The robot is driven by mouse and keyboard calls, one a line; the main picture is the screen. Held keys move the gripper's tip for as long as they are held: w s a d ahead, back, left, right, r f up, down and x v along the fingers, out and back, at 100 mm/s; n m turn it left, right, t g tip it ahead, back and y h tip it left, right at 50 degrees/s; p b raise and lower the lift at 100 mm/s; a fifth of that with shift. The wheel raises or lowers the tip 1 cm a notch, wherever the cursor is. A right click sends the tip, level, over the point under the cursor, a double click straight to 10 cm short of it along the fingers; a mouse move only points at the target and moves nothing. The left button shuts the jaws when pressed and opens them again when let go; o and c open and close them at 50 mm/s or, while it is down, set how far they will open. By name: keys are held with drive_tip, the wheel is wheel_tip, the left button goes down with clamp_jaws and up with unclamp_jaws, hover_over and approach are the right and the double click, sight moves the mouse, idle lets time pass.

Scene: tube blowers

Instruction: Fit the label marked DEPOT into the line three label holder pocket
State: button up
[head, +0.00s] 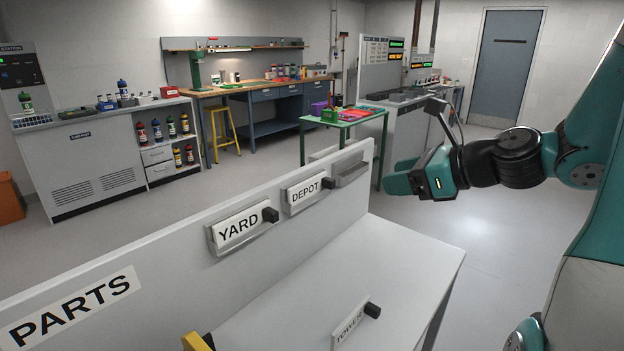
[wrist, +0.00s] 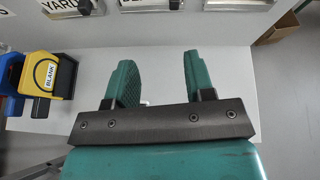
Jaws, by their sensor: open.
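The white DEPOT label (head: 305,192), with a black knob at its right end, sits in the middle holder on the upright panel. A YARD label (head: 238,229) sits in the holder to its left. The holder to its right (head: 353,174) shows no label; its line number cannot be read. In the wrist view the cut-off DEPOT label (wrist: 148,3) and the right holder (wrist: 222,4) are at the top edge. My gripper (head: 400,178) is right of the panel, apart from the labels. Its teal fingers are spread and empty in the wrist view (wrist: 158,78).
A third label (head: 348,326), apparently TOWER, is on the grey bench top (head: 400,262). Yellow (wrist: 52,76) and blue (wrist: 12,78) bins stand at left; the yellow one reads BLANK. A green table (head: 344,116) is behind the panel. A cardboard box (wrist: 278,28) is at right.

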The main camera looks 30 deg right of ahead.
drive_tip(key=d+m, duration=0.2)
drive_tip(key=p, duration=0.5)
approach(334, 181)
drive_tip(key=x, duration=0.4)
drive_tip(key=shift+t+h, duration=0.3)
drive_tip(key=shift+h, duration=0.1)
drive_tip(key=shift+p+x, duration=1)
drive_tip(key=shift+x, duration=1.85)
drive_tip(key=shift+s+a, duration=0.1)
drive_tip(key=shift+a, duration=0.1)
clamp_jaws()
